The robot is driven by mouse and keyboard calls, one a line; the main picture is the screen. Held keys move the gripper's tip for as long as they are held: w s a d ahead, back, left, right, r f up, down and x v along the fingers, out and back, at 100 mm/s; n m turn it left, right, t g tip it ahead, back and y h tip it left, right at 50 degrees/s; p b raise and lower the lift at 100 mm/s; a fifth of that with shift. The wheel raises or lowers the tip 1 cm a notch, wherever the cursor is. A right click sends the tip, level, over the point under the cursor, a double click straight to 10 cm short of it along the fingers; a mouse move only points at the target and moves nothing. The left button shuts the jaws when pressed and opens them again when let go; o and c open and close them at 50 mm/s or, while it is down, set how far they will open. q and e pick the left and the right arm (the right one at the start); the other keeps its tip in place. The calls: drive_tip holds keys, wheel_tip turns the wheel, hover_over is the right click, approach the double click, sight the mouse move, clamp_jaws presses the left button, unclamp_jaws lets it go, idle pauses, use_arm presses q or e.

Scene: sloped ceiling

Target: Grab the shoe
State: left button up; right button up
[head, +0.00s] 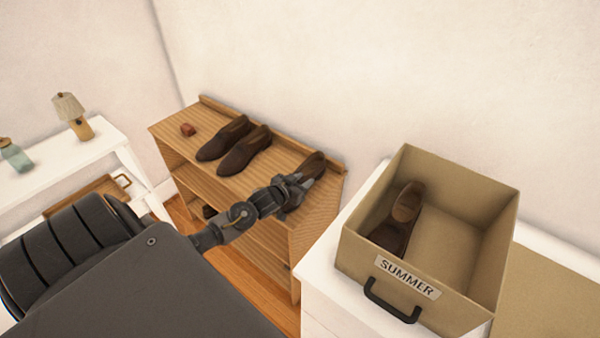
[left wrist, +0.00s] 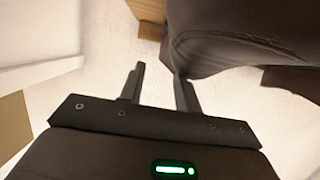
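A dark brown shoe (head: 314,163) stands at the right end of the wooden shelf's top, partly hidden behind my left gripper (head: 299,186). In the left wrist view a large dark brown shape, seemingly that shoe (left wrist: 240,48), fills the upper right. My left gripper also shows there (left wrist: 160,74), with its fingers apart and only pale background between them. The right finger's tip overlaps the shoe's edge; I cannot tell whether they touch. A pair of brown shoes (head: 236,146) stands further left on the shelf. Another brown shoe (head: 404,205) lies in the SUMMER box. My right gripper is not in view.
The wooden shelf (head: 282,148) stands against the wall, with a small red-brown object (head: 187,130) at its left end. The open tan SUMMER box (head: 470,212) sits on a white cabinet (head: 330,262) to the right.

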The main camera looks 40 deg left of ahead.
sight(310, 176)
use_arm(q)
drive_tip(key=x, duration=0.4)
drive_tip(key=shift+w+f+p, duration=0.1)
drive_tip(key=shift+w+p, duration=0.15)
drive_tip(key=shift+p, duration=0.05)
clamp_jaws()
